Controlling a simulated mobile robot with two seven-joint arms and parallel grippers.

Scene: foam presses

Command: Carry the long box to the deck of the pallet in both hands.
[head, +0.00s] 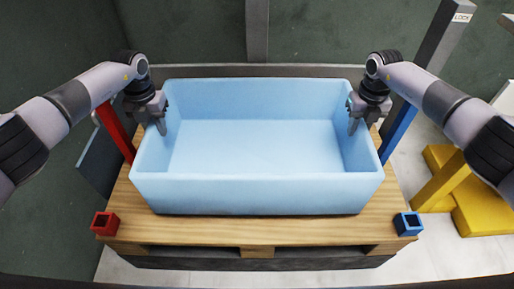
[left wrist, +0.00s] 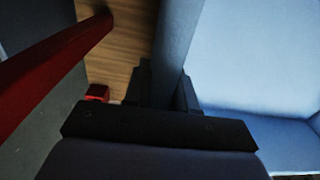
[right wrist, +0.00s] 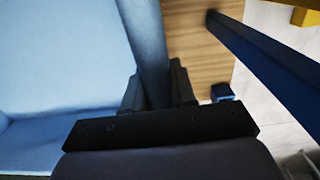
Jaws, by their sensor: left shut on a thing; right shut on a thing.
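The long box (head: 258,194) is light blue, open-topped and empty. In the head view it is over the wooden deck of the pallet (head: 258,230), between the red and blue posts. I cannot tell whether its underside touches the deck. My left gripper (head: 161,128) is shut on the box's left wall, which also shows between the fingers in the left wrist view (left wrist: 176,50). My right gripper (head: 353,127) is shut on the right wall, seen in the right wrist view (right wrist: 148,50). The box looks level.
A red post (head: 116,131) stands left of the box and a blue post (head: 398,133) right of it. A red square socket (head: 105,224) and a blue one (head: 408,224) sit at the deck's front corners. Yellow blocks (head: 480,205) lie on the floor at right.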

